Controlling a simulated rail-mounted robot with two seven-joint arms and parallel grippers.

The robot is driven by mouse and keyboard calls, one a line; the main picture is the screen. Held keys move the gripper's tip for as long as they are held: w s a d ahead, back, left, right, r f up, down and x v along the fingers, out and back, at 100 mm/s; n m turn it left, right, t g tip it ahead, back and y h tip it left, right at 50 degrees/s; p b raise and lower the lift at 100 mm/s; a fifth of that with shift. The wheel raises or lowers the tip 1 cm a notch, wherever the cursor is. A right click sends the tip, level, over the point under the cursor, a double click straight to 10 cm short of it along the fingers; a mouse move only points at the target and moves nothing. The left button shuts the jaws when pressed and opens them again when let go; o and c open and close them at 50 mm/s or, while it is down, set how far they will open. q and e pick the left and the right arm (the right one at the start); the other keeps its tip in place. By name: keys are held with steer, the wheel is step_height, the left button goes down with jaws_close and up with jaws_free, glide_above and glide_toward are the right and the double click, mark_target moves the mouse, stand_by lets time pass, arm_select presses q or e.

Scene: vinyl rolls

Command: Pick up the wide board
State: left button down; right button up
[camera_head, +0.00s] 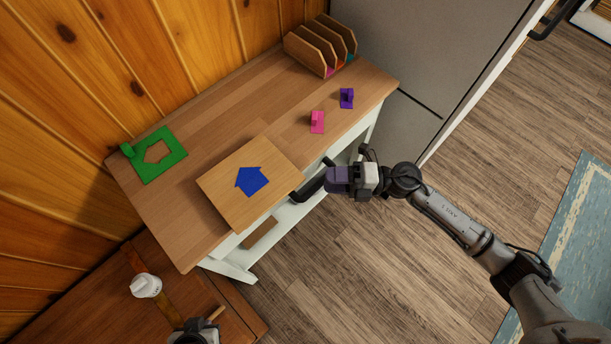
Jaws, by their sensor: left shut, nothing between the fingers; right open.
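The wide board (222,183) is a flat, light wooden square with a blue house-shaped patch (252,180) on it. It lies on the wooden worktop, with its lower right edge near or over the worktop's front edge. My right gripper (301,193) is open at the board's right edge, its dark fingers pointing at the board. I cannot tell whether the board's edge is between the fingers.
On the worktop (225,100) stand a green frame (176,160) at left, pink (317,122) and purple (347,98) pieces, and a wooden rack (318,45) at the back. A wood wall is behind. A white object (146,286) stands on a lower brown table (85,290).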

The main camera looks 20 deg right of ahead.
mark_target(304, 180)
steer(key=x, duration=0.4)
steer(key=shift+r+p, duration=0.1)
steer(key=shift+p, duration=0.3)
steer(key=shift+x, duration=0.9)
steer(key=c, duration=0.4)
jaws_close()
step_height(304, 180, up, 2)
steer(key=p, duration=0.2)
steer(key=shift+r+p, duration=0.2)
steer(key=shift+p, duration=0.15)
steer(key=shift+d, duration=0.1)
